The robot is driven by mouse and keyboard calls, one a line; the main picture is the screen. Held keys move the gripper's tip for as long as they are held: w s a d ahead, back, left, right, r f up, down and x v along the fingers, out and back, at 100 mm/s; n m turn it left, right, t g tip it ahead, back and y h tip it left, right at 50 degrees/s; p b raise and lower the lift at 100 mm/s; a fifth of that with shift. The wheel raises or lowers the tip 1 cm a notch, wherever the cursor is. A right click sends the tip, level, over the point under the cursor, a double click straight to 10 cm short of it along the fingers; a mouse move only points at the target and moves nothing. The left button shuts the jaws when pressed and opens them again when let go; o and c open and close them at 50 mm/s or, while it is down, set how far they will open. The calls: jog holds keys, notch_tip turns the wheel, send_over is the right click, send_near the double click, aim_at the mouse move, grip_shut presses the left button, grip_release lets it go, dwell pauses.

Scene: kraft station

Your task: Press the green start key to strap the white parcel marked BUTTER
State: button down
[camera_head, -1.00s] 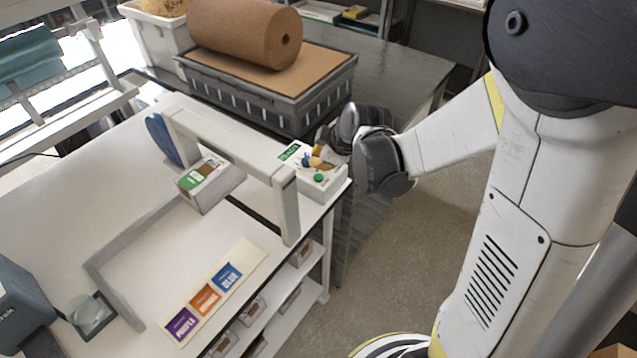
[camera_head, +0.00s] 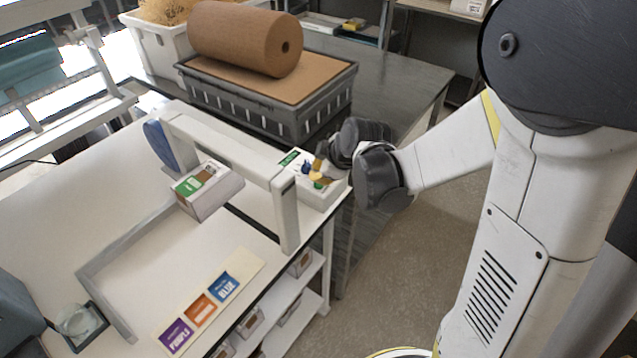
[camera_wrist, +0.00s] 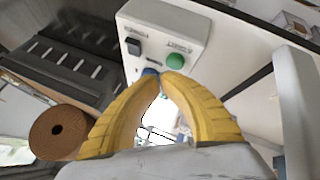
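The white control box (camera_head: 325,196) stands at the table's right edge. Its round green key (camera_wrist: 177,61) shows clearly in the wrist view, with a dark switch and a blue part (camera_wrist: 150,72) nearby. In the head view my fingers partly cover the green key. My gripper (camera_wrist: 163,76) is over the box, its yellow fingertips together beside the key with nothing seen between them; contact cannot be told. The white parcel (camera_head: 222,195) has a green and brown label, too small to read, and sits at the grey strapping arch (camera_head: 230,148).
A dark crate (camera_head: 265,112) with a brown paper roll (camera_head: 235,38) stands behind the box. Purple, orange and blue label cards (camera_head: 203,309) lie at the table front. A grey frame (camera_head: 125,243) lies left of them. Floor is open at right.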

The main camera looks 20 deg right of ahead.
dwell(0.7)
jog(key=shift+f+b, duration=0.45)
jog(key=shift+b, duration=0.05)
jog(key=shift+f+b, duration=0.4)
jog(key=shift+f, duration=0.05)
dwell(0.4)
jog(key=shift+r, duration=0.1)
jog(key=shift+r+p, duration=0.65)
jog(key=shift+r, duration=0.15)
notch_tip(320, 180, up, 5)
jog(key=p, duration=0.4)
jog(key=shift+r, duration=0.1)
dwell(0.5)
